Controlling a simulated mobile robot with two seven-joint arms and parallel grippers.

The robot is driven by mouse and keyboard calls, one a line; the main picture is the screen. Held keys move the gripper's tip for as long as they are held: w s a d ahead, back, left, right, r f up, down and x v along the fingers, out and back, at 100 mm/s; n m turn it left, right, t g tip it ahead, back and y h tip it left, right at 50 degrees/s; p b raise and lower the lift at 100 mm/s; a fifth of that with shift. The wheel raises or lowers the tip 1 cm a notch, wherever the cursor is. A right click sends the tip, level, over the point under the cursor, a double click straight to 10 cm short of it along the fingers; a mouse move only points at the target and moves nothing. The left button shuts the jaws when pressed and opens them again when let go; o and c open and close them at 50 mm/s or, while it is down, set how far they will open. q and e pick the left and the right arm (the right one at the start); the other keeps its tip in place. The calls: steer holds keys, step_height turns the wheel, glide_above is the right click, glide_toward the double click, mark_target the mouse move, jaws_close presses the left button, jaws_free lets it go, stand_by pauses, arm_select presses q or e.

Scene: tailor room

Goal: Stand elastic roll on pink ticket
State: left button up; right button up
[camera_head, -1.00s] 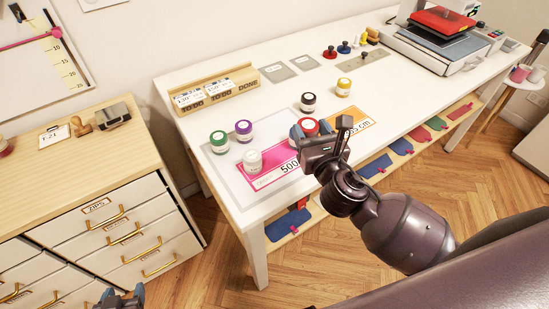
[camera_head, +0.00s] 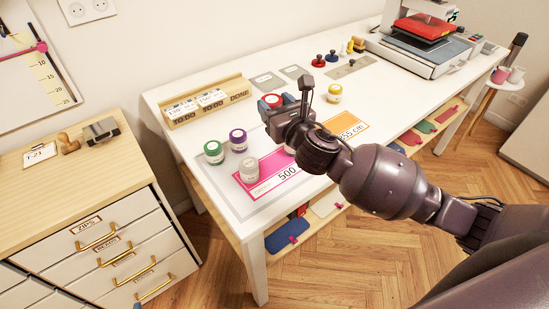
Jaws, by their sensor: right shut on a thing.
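The pink ticket (camera_head: 266,181), marked 500, lies on the grey mat at the near left of the white table. My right gripper (camera_head: 284,112) is shut on a red-topped white roll (camera_head: 271,101), held behind the ticket; the jaws partly cover it. A white roll (camera_head: 250,170) stands at the pink ticket's left end. A purple-topped roll (camera_head: 238,140) and a green-topped roll (camera_head: 214,152) stand behind it. A yellow-topped roll (camera_head: 334,93) stands farther right. Only a tiny sliver of my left gripper (camera_head: 138,306) shows at the bottom edge.
An orange ticket (camera_head: 348,130) lies right of the pink one, partly behind my arm. A wooden rack (camera_head: 207,103) with cards stands at the back left. A press (camera_head: 425,45) stands at the far right. A drawer cabinet (camera_head: 100,185) is at left.

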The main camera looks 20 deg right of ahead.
steer(key=shift+f+b, duration=2.4)
steer(key=shift+f, duration=5.75)
arm_select(q)
step_height(320, 180, down, 7)
steer(key=s, duration=0.1)
steer(key=shift+s+r+g, duration=0.15)
steer(key=shift+s+g, duration=0.05)
steer(key=shift+g, duration=0.1)
arm_select(e)
steer(key=shift+r, duration=0.1)
steer(key=o, duration=0.5)
steer(key=shift+c, duration=0.2)
steer(key=shift+o, duration=0.8)
